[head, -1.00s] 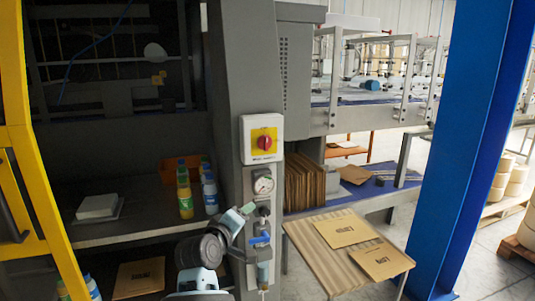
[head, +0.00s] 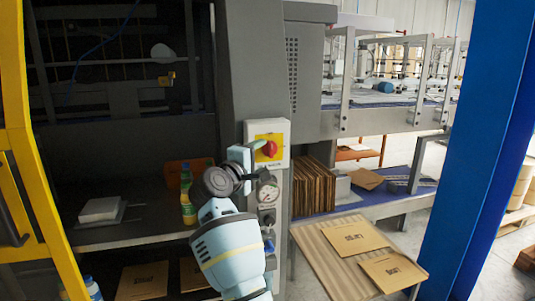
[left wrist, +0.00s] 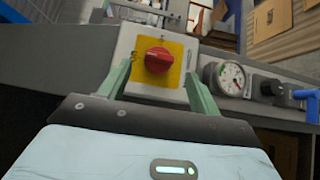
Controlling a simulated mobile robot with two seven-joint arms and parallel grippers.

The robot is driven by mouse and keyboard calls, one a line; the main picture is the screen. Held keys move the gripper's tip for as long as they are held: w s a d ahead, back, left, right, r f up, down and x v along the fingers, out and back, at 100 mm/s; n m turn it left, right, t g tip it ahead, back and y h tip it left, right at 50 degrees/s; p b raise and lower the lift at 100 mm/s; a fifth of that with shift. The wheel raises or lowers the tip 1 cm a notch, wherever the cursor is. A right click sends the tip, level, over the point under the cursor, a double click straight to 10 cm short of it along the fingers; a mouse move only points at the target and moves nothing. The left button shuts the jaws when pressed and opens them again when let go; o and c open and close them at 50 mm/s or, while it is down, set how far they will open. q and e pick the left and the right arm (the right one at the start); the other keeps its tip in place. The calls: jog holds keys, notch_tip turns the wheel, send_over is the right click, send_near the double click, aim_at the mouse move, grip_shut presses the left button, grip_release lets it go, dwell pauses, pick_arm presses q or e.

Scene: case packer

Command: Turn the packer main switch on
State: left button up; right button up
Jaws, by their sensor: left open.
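The main switch is a red rotary knob (head: 269,149) on a yellow plate in a light grey box on the machine's grey column. In the left wrist view the red knob (left wrist: 158,60) shows between and beyond the fingertips. My left gripper (head: 243,158) is just left of the knob in the head view. In the left wrist view its two green fingers (left wrist: 158,80) are spread apart, one on each side of the yellow plate, with nothing between them. Whether they touch the box cannot be told. My right gripper is not in view.
A pressure gauge (head: 267,190) sits just below the switch box, with a dark regulator under it. A yellow frame (head: 30,170) stands at left and a blue post (head: 485,150) at right. Flat cartons lie on a sloped board (head: 335,270).

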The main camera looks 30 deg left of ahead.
aim_at(270, 151)
pick_arm(q)
jog(key=shift+w+a, duration=0.15)
jog(key=shift+w, duration=1.1)
jog(key=shift+w+a, duration=0.1)
jog(key=shift+w, duration=1.1)
jog(key=c, duration=1)
jog(key=shift+o, duration=0.2)
